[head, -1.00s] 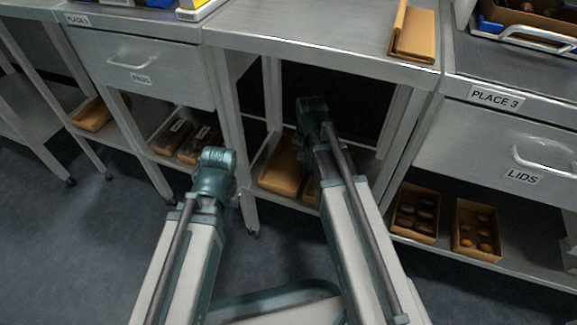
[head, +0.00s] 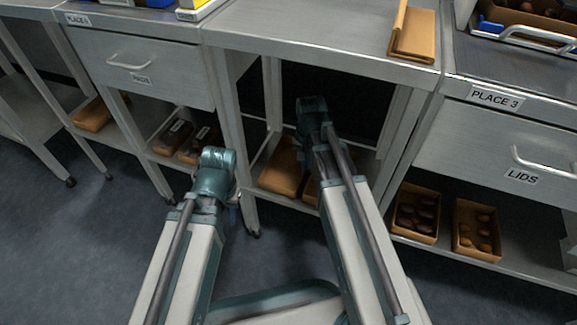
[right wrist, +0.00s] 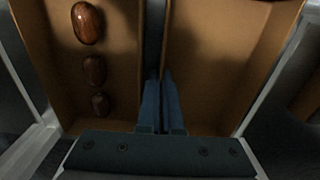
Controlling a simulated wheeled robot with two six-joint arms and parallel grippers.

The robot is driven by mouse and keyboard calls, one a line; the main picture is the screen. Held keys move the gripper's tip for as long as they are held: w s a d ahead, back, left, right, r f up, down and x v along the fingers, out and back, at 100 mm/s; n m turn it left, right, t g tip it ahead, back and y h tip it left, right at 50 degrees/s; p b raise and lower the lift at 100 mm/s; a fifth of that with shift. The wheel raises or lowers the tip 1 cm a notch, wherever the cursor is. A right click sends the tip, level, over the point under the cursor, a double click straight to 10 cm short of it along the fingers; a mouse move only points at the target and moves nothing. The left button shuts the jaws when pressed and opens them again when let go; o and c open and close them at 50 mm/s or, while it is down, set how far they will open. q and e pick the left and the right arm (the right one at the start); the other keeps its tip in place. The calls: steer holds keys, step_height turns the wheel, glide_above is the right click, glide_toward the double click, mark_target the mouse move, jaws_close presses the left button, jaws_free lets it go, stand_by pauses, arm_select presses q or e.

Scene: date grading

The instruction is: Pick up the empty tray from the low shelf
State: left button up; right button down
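The empty tray, plain brown cardboard, lies on the low shelf under the middle table in the head view (head: 279,170). It is the right-hand tray in the right wrist view (right wrist: 215,65); its inside there looks bare and shaded. A similar tray with several dates (right wrist: 118,40) lies beside it, mostly hidden behind my right arm in the head view.
Table legs (head: 235,150) frame the shelf opening, with the tabletop (head: 320,35) above. Two trays of dates (head: 415,213) (head: 478,230) sit on the right low shelf, and further trays (head: 172,137) on the left one. The floor in front is clear.

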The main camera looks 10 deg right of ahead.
step_height(320, 180, up, 10)
steer(key=p, duration=1)
steer(key=shift+s, duration=0.1)
